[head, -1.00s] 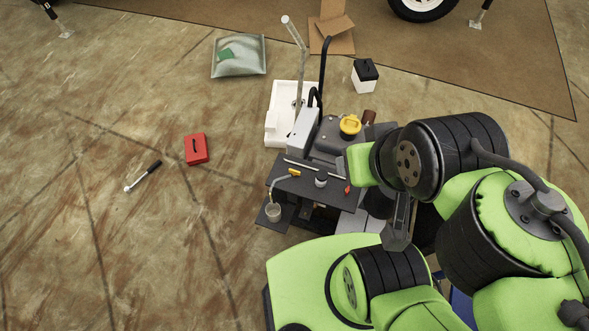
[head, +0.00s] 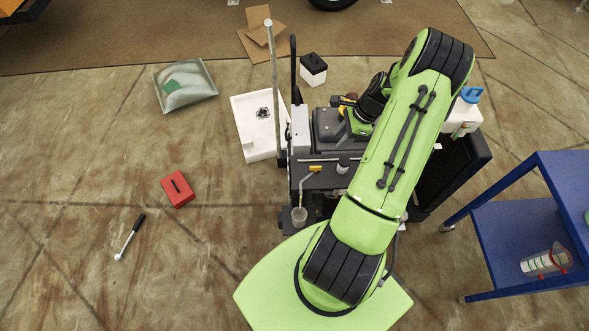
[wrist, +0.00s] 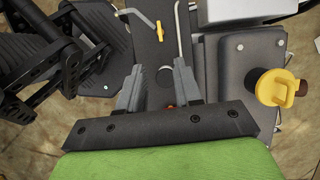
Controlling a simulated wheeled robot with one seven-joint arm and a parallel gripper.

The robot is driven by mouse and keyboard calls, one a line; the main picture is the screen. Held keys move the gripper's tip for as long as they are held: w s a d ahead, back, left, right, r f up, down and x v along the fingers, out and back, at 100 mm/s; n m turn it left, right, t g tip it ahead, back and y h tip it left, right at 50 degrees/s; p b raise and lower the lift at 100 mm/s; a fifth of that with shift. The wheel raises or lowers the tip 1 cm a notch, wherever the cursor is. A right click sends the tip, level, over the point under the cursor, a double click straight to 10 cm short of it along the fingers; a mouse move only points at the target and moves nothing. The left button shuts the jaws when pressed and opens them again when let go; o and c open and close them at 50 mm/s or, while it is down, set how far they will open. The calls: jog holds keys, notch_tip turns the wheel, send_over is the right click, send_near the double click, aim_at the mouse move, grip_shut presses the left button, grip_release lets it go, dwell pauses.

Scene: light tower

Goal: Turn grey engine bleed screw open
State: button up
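My gripper (wrist: 157,72) is open in the wrist view, its two grey fingers spread apart over the dark engine unit (wrist: 205,85). A small dark round part (wrist: 165,75) shows between the fingers; I cannot tell whether it is the grey bleed screw. Nothing is clearly clamped. A small yellow piece (wrist: 160,29) lies beyond the fingertips, and an orange spot shows near the palm. In the head view the engine unit (head: 325,135) stands partly behind my arm. My fingers are hidden there, and I cannot make out the bleed screw.
A yellow cap (wrist: 275,88) rises right of my gripper in the wrist view.

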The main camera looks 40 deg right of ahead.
aim_at(318, 167)
jog(key=b+x, duration=0.3)
jog(key=x, duration=1.3)
jog(key=shift+d+f, duration=0.15)
jog(key=shift+f, duration=0.05)
jog(key=shift+s, duration=0.1)
grip_shut()
